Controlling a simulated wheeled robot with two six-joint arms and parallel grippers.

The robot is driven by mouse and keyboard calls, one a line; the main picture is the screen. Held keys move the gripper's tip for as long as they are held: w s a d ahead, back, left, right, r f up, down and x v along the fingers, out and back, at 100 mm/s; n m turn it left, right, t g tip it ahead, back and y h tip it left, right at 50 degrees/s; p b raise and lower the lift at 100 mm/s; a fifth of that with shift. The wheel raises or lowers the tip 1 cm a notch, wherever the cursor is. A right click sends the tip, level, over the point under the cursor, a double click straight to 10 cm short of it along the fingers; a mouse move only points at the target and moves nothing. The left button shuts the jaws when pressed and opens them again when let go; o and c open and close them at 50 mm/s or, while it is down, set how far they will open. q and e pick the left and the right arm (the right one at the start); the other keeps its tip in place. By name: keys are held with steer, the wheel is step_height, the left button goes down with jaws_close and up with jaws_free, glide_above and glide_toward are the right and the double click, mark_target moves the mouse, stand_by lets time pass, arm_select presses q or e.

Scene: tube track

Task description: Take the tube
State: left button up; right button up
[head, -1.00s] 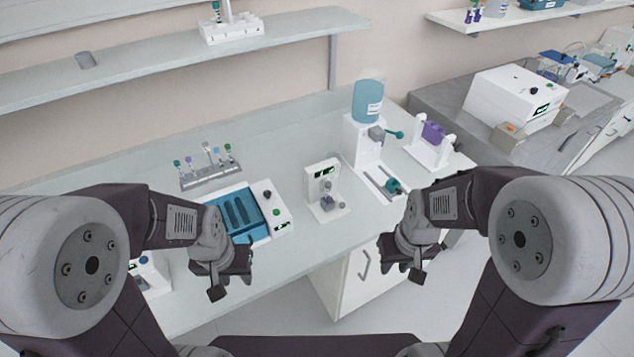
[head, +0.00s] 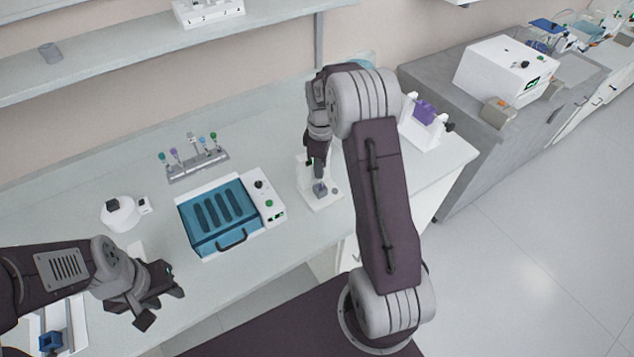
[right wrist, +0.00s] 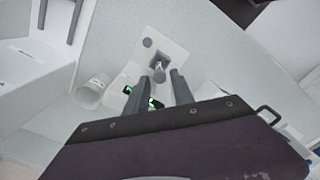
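A small white instrument (head: 318,200) stands on the bench, partly hidden by my right arm. A small grey block (head: 320,188) sits on its base. In the right wrist view a short grey tube-like piece (right wrist: 159,73) stands at the dark holder on the white base, just ahead of the fingertips. My right gripper (right wrist: 156,82) is open, with its fingers on either side of the line to that piece and nothing visibly held. In the head view this gripper (head: 317,172) points down above the base. My left gripper (head: 163,304) is open and empty at the bench's front left.
A rack (head: 198,165) holds several colour-capped tubes at the back. A blue-lidded box (head: 220,215) stands left of the instrument. A white rounded device (head: 121,213) is further left. A purple piece on a white stand (head: 425,112) is at the right.

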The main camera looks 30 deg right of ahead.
mark_target(320, 184)
steer(key=shift+w+f, duration=0.1)
steer(key=shift+f, duration=0.35)
steer(key=f+p, duration=0.1)
steer(key=f, duration=0.3)
steer(key=shift+s+f+p, duration=0.2)
steer(key=shift+f+p, duration=0.15)
steer(key=shift+f, duration=0.05)
steer(key=shift+w+d+f, duration=0.1)
steer(key=shift+f, duration=0.1)
steer(key=shift+r, duration=0.1)
jaws_close()
